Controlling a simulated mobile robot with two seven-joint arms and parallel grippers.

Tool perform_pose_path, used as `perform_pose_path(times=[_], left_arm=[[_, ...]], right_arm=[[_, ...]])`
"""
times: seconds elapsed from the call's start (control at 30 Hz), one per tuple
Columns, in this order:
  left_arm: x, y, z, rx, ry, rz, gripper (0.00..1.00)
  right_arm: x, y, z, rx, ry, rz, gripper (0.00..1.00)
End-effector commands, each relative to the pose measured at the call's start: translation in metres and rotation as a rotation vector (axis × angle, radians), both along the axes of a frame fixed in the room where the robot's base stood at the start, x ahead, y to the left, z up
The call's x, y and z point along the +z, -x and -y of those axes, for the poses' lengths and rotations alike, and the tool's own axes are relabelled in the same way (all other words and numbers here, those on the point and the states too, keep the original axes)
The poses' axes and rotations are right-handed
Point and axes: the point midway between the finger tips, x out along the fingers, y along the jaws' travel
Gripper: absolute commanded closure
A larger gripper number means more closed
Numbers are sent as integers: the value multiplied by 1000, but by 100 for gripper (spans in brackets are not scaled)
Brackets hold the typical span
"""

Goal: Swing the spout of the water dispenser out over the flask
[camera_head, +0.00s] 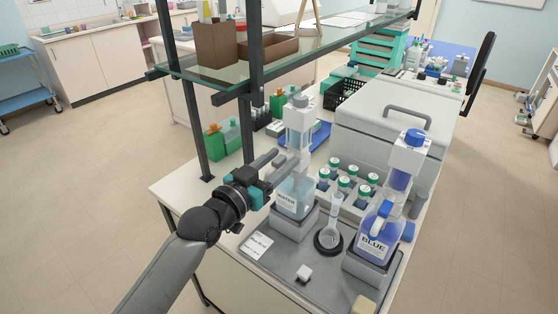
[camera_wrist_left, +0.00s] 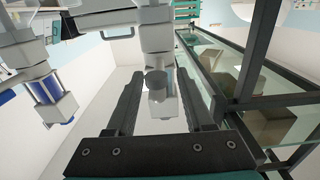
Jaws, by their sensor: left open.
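The water dispenser (camera_head: 294,200) is a clear bottle labelled WATER on a grey stand, with a tall white head (camera_head: 299,120). The flask (camera_head: 333,228) is clear with a narrow neck and stands in a black ring, right of the water bottle. My left gripper (camera_head: 282,160) is open at the dispenser, just below its head, with the fingers pointing toward it. In the left wrist view a white spout with a grey end (camera_wrist_left: 157,84) shows between the open fingers (camera_wrist_left: 158,85); I cannot tell whether they touch it. My right gripper is not in view.
A blue dispenser (camera_head: 370,240) labelled BLUE stands right of the flask. Several green-capped bottles (camera_head: 345,183) stand in a rack behind. A glass shelf (camera_head: 330,52) on dark posts is overhead. A label card (camera_head: 257,246) and a small white block (camera_head: 304,273) lie in front.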

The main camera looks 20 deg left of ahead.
Motion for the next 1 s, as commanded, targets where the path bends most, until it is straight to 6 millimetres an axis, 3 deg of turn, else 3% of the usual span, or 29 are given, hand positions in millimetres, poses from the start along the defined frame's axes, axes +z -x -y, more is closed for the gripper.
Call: perform_pose_path(times=[0.07, 0.5, 1.0], left_arm=[[0, 0, 0, 0, 0, 0, 50], [0, 0, 0, 0, 0, 0, 99], [0, 0, 0, 0, 0, 0, 100]], right_arm=[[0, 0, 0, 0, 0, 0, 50], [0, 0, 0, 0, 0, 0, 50], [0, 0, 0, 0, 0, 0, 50]])
